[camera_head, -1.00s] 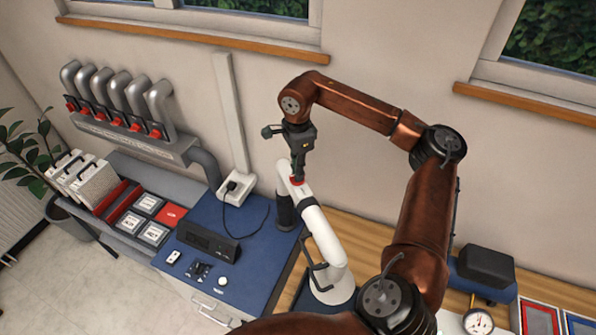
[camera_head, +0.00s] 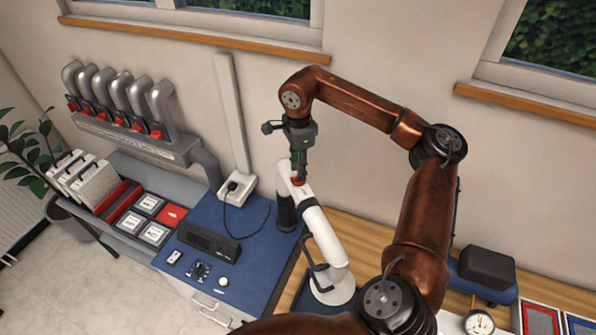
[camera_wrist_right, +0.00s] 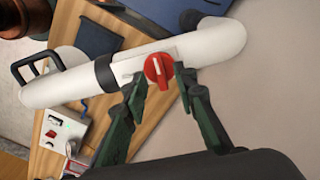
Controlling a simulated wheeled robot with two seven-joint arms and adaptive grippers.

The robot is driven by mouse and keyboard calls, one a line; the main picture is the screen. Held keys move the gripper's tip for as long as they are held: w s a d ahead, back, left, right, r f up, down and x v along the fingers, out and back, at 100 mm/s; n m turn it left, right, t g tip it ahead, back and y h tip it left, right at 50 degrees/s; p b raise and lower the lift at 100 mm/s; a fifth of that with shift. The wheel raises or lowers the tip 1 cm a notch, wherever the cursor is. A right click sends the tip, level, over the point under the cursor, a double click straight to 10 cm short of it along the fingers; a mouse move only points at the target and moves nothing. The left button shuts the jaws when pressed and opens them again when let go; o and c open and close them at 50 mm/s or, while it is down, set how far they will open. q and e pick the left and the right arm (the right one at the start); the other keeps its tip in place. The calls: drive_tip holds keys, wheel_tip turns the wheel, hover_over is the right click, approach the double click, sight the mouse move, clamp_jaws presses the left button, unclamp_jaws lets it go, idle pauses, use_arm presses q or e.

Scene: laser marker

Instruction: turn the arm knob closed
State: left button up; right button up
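The red arm knob (camera_wrist_right: 158,69) sits on the white extraction arm (camera_wrist_right: 110,75), and a pale line marks its face. In the head view the knob (camera_head: 297,182) is a small red patch near the upper end of the white arm (camera_head: 323,235). My right gripper (camera_wrist_right: 160,86) is open, with one green finger on each side of the knob. Small gaps seem to show between fingertips and knob; contact is not certain. In the head view my right gripper (camera_head: 298,175) points down at the knob, partly hiding it. My left gripper is out of view.
A blue bench (camera_head: 250,265) carries a black box (camera_head: 209,242) and a control panel. Grey pipes with red handles (camera_head: 118,105) hang on the left wall. A white socket box (camera_head: 237,189) is beside the arm. A dial gauge (camera_head: 479,322) stands front right.

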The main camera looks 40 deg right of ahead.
wheel_tip(320, 180, up, 10)
drive_tip(key=shift+r, duration=0.2)
drive_tip(key=shift+a, duration=0.1)
idle(0.6)
